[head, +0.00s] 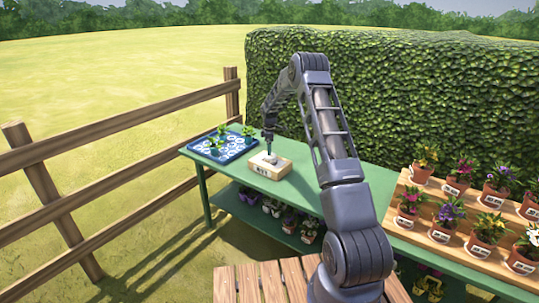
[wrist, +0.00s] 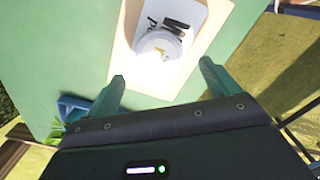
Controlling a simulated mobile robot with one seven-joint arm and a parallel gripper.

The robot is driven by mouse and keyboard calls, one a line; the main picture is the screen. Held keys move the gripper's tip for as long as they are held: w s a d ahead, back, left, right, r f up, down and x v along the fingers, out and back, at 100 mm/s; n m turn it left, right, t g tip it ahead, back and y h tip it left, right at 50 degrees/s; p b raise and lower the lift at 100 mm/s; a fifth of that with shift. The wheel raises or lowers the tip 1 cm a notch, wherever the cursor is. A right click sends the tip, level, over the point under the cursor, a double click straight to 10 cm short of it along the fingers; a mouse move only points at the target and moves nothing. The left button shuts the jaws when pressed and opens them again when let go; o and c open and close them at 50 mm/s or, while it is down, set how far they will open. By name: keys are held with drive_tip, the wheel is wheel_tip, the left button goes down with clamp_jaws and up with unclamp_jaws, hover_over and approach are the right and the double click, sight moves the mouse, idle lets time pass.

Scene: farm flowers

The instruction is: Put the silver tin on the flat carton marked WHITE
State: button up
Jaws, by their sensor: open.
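The flat carton (head: 281,171) is a low, pale wooden-coloured box on the green table in the head view, with a small lettered label on its front. In the wrist view the carton (wrist: 197,68) has a white panel with dark marks on top. The silver tin (wrist: 158,47), round and pale, sits upright on that panel. In the head view it is a small light shape (head: 271,158) on the carton. My gripper (head: 268,137) is just above it. In the wrist view my gripper (wrist: 164,80) is open and empty, its fingers apart, with the tin beyond the gap.
A blue tray (head: 238,154) with several green seedlings stands left of the carton. A stepped wooden stand (head: 447,239) holds potted flowers at the right. More pots sit on the shelf below. The green tabletop (head: 305,190) is clear right of the carton.

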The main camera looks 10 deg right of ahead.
drive_tip(key=s+d+r+m, duration=0.1)
drive_tip(key=s+r, duration=0.3)
drive_tip(key=r, duration=0.4)
drive_tip(key=s+r+m+t, duration=0.1)
drive_tip(key=s+r+m, duration=0.1)
drive_tip(key=s+r, duration=0.35)
drive_tip(key=s+d+r+m, duration=0.1)
drive_tip(key=s+r, duration=0.1)
drive_tip(key=r, duration=0.8)
drive_tip(key=s+d+r+m+t, duration=0.1)
drive_tip(key=s+r+m, duration=0.1)
drive_tip(key=s+r, duration=0.45)
drive_tip(key=s+d+r+m, duration=0.1)
drive_tip(key=s+r, duration=0.2)
drive_tip(key=s, duration=0.6)
drive_tip(key=s+d+m+t, duration=0.2)
drive_tip(key=s+m, duration=0.6)
drive_tip(key=s, duration=2.5)
drive_tip(key=shift+s+d+m+t, duration=0.3)
drive_tip(key=shift+s+m, duration=0.1)
